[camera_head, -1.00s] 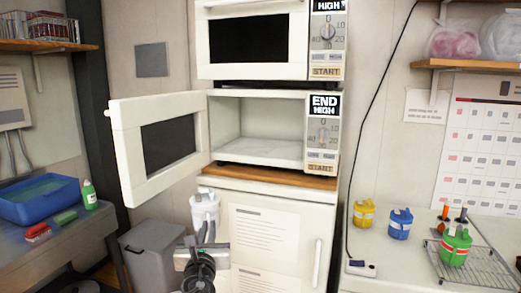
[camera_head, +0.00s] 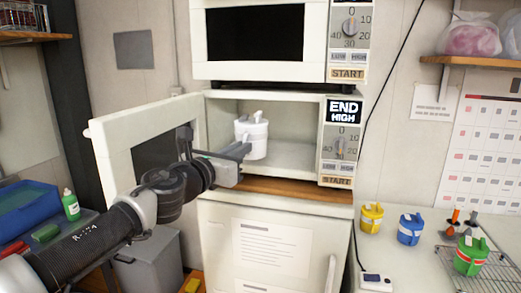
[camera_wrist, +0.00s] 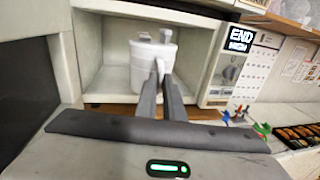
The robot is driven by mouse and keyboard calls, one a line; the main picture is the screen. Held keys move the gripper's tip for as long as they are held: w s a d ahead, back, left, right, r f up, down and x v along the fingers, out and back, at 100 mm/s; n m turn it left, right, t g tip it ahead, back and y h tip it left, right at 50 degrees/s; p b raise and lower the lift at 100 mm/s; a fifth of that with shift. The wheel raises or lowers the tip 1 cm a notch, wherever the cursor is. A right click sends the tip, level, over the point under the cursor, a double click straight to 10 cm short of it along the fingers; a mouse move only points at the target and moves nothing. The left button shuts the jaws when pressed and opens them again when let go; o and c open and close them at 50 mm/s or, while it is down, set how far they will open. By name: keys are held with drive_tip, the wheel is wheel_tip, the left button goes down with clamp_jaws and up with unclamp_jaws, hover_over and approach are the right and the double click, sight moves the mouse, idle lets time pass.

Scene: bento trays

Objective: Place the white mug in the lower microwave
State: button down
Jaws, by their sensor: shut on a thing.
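The white mug (camera_head: 257,141) has a lid with small knobs on top and is upright. My gripper (camera_head: 240,152) is shut on it and holds it at the open front of the lower microwave (camera_head: 336,142). In the wrist view the mug (camera_wrist: 143,66) is at the fingertips of my gripper (camera_wrist: 159,75), with the pale cavity of the lower microwave (camera_wrist: 108,70) behind it. The microwave door (camera_head: 112,140) is swung open to the left, and my arm passes in front of it. I cannot tell how far inside the mug is.
The shut upper microwave (camera_head: 270,40) stands just above. The wooden shelf edge (camera_head: 290,190) lies under the lower microwave. Yellow, blue and green mugs (camera_head: 409,230) stand on the right counter. The cavity right of the mug looks empty.

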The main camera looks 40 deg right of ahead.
drive_tip(key=w+d+f, duration=0.1)
drive_tip(key=w+d, duration=0.3)
drive_tip(key=d, duration=0.1)
drive_tip(key=w+d+p, duration=0.1)
drive_tip(key=w+d, duration=0.3)
drive_tip(key=d, duration=0.1)
drive_tip(key=w+d+f+p, duration=0.1)
drive_tip(key=w+d, duration=0.4)
drive_tip(key=shift+f, duration=0.35)
wheel_tip(320, 180, down, 3)
drive_tip(key=shift+f, duration=0.1)
drive_tip(key=shift+w+d+f+p, duration=0.1)
drive_tip(key=shift+d+f+p, duration=0.05)
drive_tip(key=shift+f+p, duration=0.25)
